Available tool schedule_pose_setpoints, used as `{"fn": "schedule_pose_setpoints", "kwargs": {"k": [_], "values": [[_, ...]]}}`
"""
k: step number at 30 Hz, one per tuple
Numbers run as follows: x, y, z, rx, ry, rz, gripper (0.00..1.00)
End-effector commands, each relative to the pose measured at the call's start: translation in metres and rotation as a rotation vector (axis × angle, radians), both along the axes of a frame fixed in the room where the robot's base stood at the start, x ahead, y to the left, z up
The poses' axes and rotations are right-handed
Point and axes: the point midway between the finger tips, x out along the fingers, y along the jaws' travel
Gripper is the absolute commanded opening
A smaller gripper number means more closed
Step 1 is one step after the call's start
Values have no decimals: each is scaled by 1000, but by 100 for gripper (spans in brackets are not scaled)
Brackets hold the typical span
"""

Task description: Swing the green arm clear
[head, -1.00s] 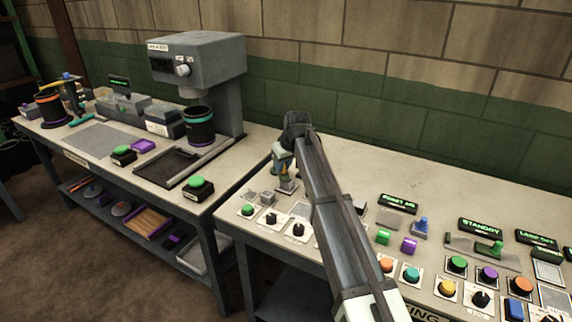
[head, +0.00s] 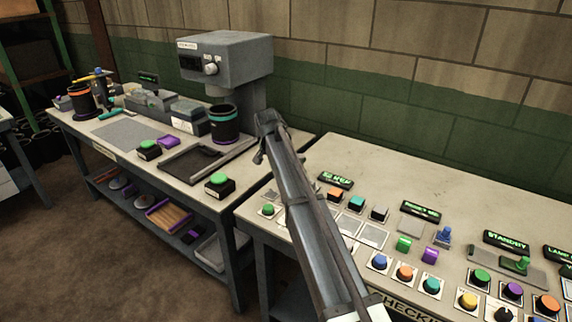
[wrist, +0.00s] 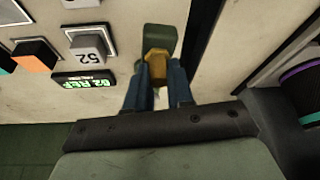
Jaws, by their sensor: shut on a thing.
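In the wrist view, my gripper (wrist: 158,78) has its two blue fingers closed on a brass-coloured part with a dull green block (wrist: 160,38) at its end. I cannot tell whether this green-and-brass piece is the green arm or is attached to anything. It is over the pale panel table's edge, beside the dark gap between the tables. In the head view, my gripper is largely hidden behind my arm, near the left end of the panel table.
Grey machine (head: 226,66) and black cup with coloured bands (head: 224,124) stand left of my arm; a banded cup shows at right in the wrist view (wrist: 304,95). Orange (head: 335,193) and grey buttons (wrist: 87,46) are close by. The panel's back strip is clear.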

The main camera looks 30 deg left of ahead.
Motion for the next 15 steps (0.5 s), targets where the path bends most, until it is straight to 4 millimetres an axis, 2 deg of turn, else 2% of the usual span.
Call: {"fn": "schedule_pose_setpoints", "kwargs": {"k": [6, 15], "values": [[5, 16, 1, -1, 0, -137, 0], [7, 24, 0, 0, 0, -231, 0]]}}
